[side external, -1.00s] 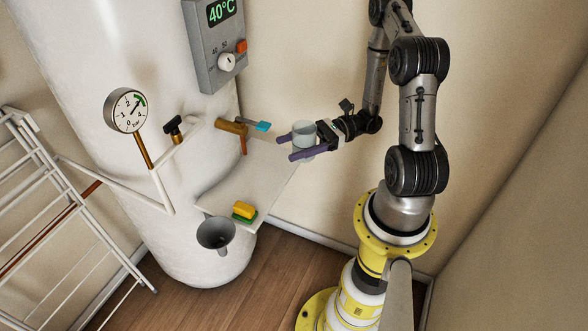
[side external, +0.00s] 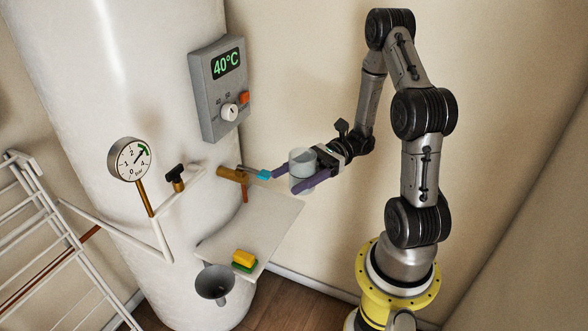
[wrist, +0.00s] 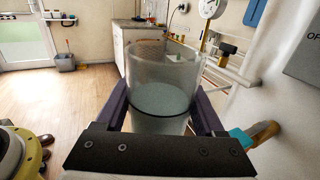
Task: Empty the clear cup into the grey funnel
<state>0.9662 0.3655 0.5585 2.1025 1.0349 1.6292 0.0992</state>
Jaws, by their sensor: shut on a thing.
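The clear cup (side external: 303,158) is held upright between the two purple fingers of my gripper (side external: 288,180). In the wrist view the cup (wrist: 163,70) stands between the fingers (wrist: 162,112), with clear liquid inside and a dark line around it. The grey funnel (side external: 214,286) is at the lower left in the side view, at the front edge of a pale shelf and below the cup's level. The cup is well apart from it, to the upper right. The funnel does not show in the wrist view.
A brass tap (side external: 233,174) with a blue lever (side external: 264,174) is just left of the fingers; I cannot tell whether they touch. The shelf (side external: 262,222) carries a yellow-and-green sponge (side external: 244,260). A gauge (side external: 129,159), white pipes and a control box (side external: 218,90) are on the tank.

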